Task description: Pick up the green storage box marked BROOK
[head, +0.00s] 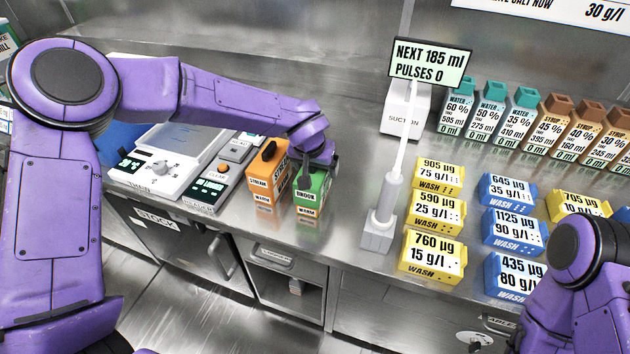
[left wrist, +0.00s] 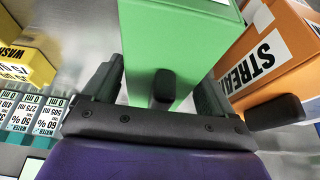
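The green storage box marked BROOK (head: 311,195) stands upright on the steel counter, just right of an orange box (head: 265,190). My left gripper (head: 318,162) is over the top of the green box. In the left wrist view the green box (left wrist: 170,40) lies between the two fingers of my left gripper (left wrist: 160,90), one finger along each side. A black knob (left wrist: 163,88) on the box sits between them. I cannot tell whether the fingers press on the box. My right arm shows at the lower right, but its gripper is not in view.
The orange box marked STREAM (left wrist: 265,60) is close beside my left gripper. A balance (head: 165,165) stands to the left. The suction stand (head: 377,235) is to the right, with yellow wash boxes (head: 432,256) and blue boxes (head: 515,232) beyond it.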

